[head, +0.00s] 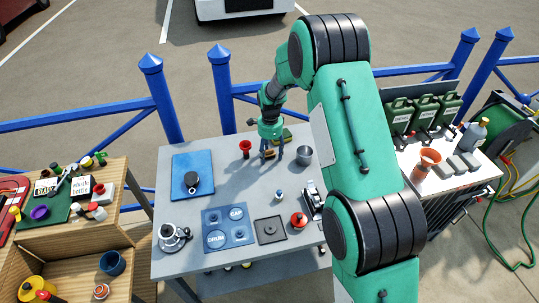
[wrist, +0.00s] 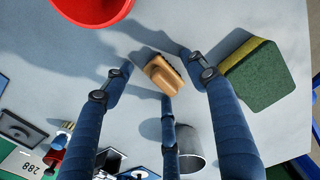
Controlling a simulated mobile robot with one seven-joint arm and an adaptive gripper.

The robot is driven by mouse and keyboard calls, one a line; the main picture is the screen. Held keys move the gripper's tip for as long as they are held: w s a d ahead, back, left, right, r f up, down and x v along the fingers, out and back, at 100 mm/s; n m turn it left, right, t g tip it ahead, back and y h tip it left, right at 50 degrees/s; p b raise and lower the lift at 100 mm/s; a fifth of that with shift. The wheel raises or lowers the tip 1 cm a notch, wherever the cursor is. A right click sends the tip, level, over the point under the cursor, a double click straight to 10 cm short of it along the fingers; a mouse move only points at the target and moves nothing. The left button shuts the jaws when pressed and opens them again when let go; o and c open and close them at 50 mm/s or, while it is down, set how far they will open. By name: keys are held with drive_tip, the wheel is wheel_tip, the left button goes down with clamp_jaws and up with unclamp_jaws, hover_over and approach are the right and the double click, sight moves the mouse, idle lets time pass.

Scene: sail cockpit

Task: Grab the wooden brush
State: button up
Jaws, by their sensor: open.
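In the head view my gripper (head: 283,154) hangs low over the table, and the brush (head: 269,154) shows only as a small tan patch by the fingers.
A green and yellow sponge (wrist: 258,74) lies right of the brush, close to the right finger. A red vessel (wrist: 92,6) is at upper left and a metal cup (wrist: 190,150) lower right. In the head view a blue mat (head: 205,161) lies left on the table.

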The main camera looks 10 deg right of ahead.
sight(270, 155)
drive_tip(key=c, duration=1.3)
drive_tip(key=shift+o, duration=0.2)
drive_tip(key=shift+r, duration=0.15)
drive_tip(key=shift+r, duration=0.5)
drive_tip(key=r, duration=0.1)
drive_tip(key=r+p, duration=0.1)
drive_tip(key=shift+s+r, duration=0.25)
drive_tip(key=shift+r, duration=0.05)
drive_tip(key=s, duration=0.5)
drive_tip(key=s+p, duration=0.1)
drive_tip(key=s, duration=0.4)
drive_tip(key=s+r+p, duration=0.1)
drive_tip(key=s, duration=0.4)
drive_tip(key=shift+s+r, duration=0.1)
drive_tip(key=shift+s, duration=0.15)
